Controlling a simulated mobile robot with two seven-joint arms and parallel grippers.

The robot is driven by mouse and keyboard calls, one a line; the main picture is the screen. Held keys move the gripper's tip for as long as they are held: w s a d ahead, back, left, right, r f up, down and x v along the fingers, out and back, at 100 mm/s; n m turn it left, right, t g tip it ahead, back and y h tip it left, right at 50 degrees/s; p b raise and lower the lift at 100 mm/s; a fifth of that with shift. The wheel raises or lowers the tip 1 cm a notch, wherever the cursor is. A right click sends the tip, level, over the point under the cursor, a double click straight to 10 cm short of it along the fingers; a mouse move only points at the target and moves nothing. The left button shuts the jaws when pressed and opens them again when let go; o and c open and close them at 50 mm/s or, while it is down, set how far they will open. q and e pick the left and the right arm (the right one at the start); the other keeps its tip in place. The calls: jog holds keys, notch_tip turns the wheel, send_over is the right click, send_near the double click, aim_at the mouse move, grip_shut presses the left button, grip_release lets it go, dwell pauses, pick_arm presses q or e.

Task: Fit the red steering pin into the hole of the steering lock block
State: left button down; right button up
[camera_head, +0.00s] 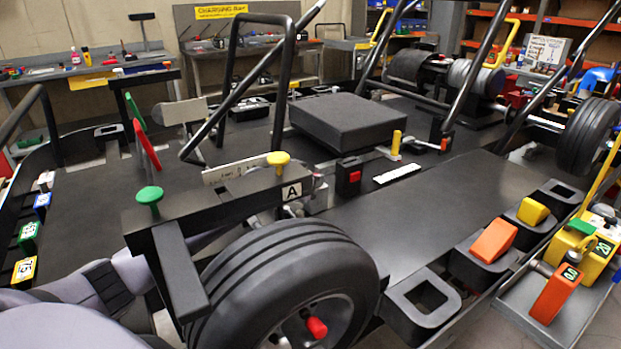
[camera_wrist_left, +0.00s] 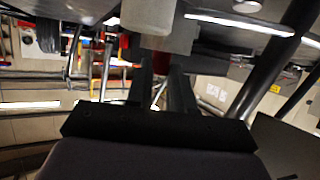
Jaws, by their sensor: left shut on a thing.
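In the left wrist view, the two dark fingers of my left gripper (camera_wrist_left: 166,90) are closed around a dark red piece, which looks like the red steering pin (camera_wrist_left: 165,63). Only a small part of it shows between the fingers. A pale grey block (camera_wrist_left: 148,15) is close beyond the fingertips, and I cannot tell whether it touches the pin. In the head view, my left arm runs in from the lower left behind the black beam marked A (camera_head: 240,190); the gripper and pin cannot be made out there. I cannot tell which part is the steering lock block. My right gripper is not in view.
A green knob (camera_head: 149,195) and a yellow knob (camera_head: 279,158) stand on the beam. A large black tyre (camera_head: 270,275) with a red hub piece (camera_head: 316,327) fills the front. Black frame tubes (camera_head: 240,100) rise behind. Holders with orange and yellow blocks (camera_head: 495,241) line the right.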

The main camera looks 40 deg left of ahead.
pick_arm(q)
jog(key=c, duration=0.9)
grip_release()
